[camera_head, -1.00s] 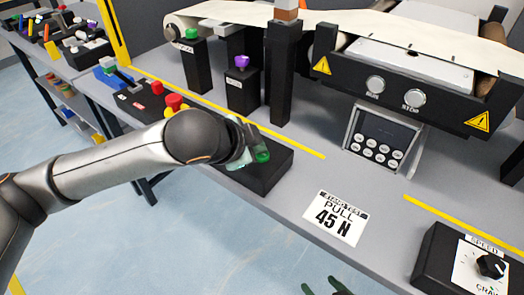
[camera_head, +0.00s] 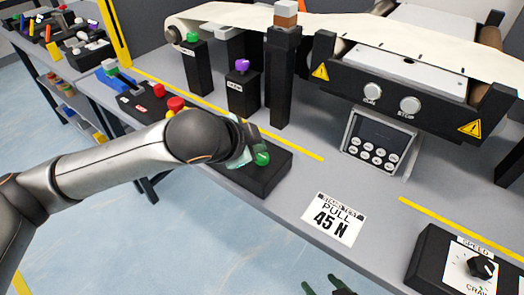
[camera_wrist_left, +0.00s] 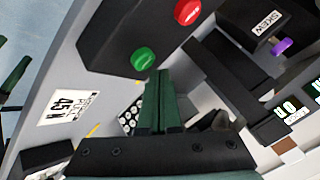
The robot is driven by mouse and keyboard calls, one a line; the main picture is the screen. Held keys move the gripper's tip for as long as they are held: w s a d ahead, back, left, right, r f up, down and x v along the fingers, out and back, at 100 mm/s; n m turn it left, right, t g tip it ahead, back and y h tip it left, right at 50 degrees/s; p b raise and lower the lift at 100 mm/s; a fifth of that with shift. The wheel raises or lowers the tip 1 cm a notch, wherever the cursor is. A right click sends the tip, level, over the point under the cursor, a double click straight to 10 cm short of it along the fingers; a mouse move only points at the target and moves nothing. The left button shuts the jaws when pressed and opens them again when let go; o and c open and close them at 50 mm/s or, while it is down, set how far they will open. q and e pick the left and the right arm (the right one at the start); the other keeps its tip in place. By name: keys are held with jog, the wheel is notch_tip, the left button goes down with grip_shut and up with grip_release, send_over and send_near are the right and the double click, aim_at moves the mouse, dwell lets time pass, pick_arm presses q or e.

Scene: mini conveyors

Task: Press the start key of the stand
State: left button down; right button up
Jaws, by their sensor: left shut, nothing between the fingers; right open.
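My left gripper (camera_head: 242,150) is shut and empty, over the right end of a black control box (camera_head: 262,180). A round green button (camera_head: 262,158) on this box is right beside its fingertips in the head view; I cannot tell if they touch. In the left wrist view the shut fingers (camera_wrist_left: 160,78) point up, with the green button (camera_wrist_left: 144,58) just left of the tips and a red button (camera_wrist_left: 187,11) beyond. A tilted keypad panel (camera_head: 377,138) with a dark display and several round keys stands right of the box; key labels are unreadable. My right gripper (camera_head: 332,287) is open, at the bottom edge.
A card (camera_head: 334,218) reads "STAND TEST PULL 45 N". Black posts with a green knob (camera_head: 192,37) and a purple knob (camera_head: 242,65) stand behind the box. A conveyor (camera_head: 415,65) with two round buttons is behind the keypad. A speed dial box (camera_head: 465,265) sits front right.

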pick_arm(q)
jog(key=shift+r, duration=0.1)
notch_tip(320, 180, up, 5)
jog(key=p, duration=0.6)
dwell(0.9)
